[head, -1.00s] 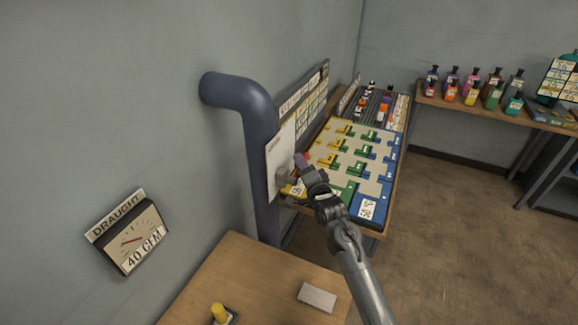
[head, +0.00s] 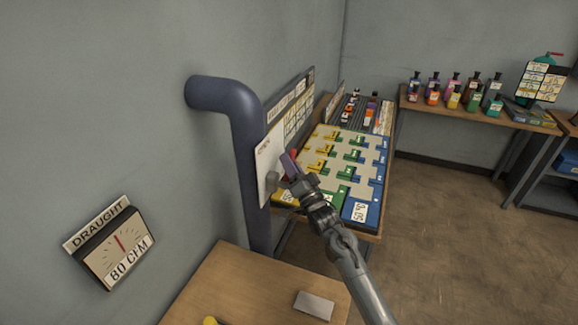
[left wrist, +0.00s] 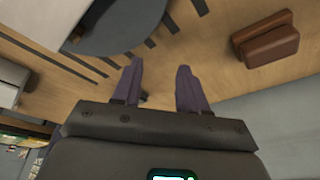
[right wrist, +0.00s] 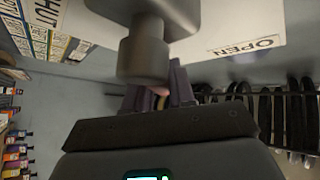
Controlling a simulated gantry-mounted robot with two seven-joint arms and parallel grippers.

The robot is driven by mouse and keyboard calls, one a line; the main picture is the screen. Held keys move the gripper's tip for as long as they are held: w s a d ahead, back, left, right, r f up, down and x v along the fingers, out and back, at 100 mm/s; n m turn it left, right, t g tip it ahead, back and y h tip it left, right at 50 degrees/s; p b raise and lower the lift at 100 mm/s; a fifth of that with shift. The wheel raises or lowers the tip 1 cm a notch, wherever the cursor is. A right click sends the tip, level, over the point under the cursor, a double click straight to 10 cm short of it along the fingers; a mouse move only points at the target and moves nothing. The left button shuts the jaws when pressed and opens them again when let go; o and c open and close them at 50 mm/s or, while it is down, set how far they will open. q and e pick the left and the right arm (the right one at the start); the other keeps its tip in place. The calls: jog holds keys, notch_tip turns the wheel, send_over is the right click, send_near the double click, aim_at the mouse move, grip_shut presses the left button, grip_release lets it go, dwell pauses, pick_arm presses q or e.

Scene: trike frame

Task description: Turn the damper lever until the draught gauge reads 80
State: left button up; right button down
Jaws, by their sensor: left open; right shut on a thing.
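The draught gauge (head: 120,248) hangs on the wall at the left of the head view. Its label reads 80 CFM and its red needle points near the top of the dial. The damper lever's grey hub (head: 272,182) stands out from a white plate (head: 264,160) on the dark blue pipe (head: 243,130). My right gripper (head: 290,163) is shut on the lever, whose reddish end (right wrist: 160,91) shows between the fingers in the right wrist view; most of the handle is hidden. My left gripper (left wrist: 158,85) is open and empty, seen only in the left wrist view.
The plate carries the word OPEN (right wrist: 245,47) in the right wrist view. A wooden table (head: 245,290) with a grey block (head: 314,305) stands below the pipe. A board of coloured pieces (head: 340,165) lies behind my right arm. Bottles (head: 455,98) stand on a far shelf.

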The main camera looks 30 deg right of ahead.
dwell(0.3)
jog(key=c, duration=1)
grip_release()
jog(key=shift+c, duration=0.2)
pick_arm(q)
jog(key=shift+d, duration=0.1)
jog(key=shift+r, duration=0.1)
pick_arm(e)
jog(key=v, duration=1)
jog(key=shift+s+f, duration=0.2)
jog(key=shift+s, duration=0.15)
